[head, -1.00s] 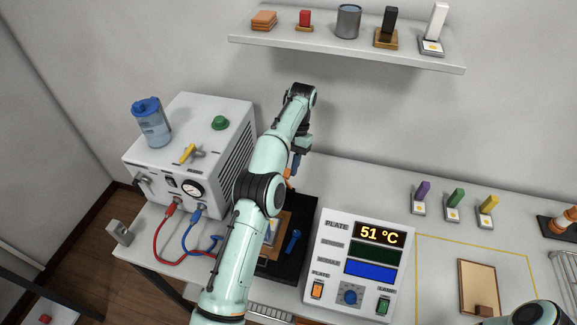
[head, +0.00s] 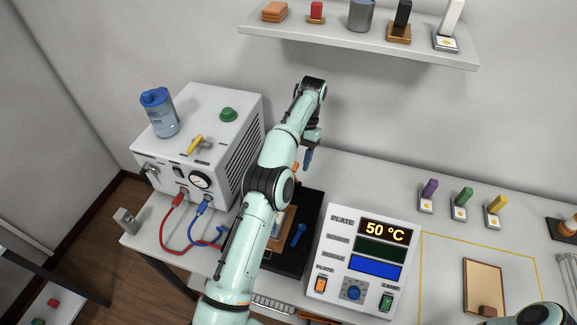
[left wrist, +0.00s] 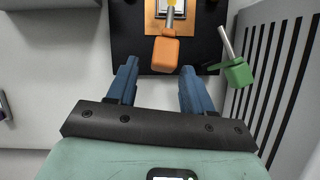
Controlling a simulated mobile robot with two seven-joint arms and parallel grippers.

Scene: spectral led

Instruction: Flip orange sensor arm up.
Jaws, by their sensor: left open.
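The orange sensor arm (left wrist: 165,52) shows in the left wrist view as a block on a metal rod, over a tan plate (left wrist: 152,24) on a black base. In the head view only a sliver of orange (head: 296,168) shows behind my left arm. My left gripper (left wrist: 160,76) is open, with its two blue fingers apart and the orange block ahead of the gap between them. No contact shows. In the head view the same gripper (head: 308,160) points down behind the plate area. My right gripper is out of view; only part of that arm shows at bottom right.
A green block on a rod (left wrist: 238,72) is close to the right finger in the wrist view. A white box (head: 205,130) with red and blue cables stands left. The control panel (head: 362,262) reads 50 °C. A shelf (head: 360,40) hangs above.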

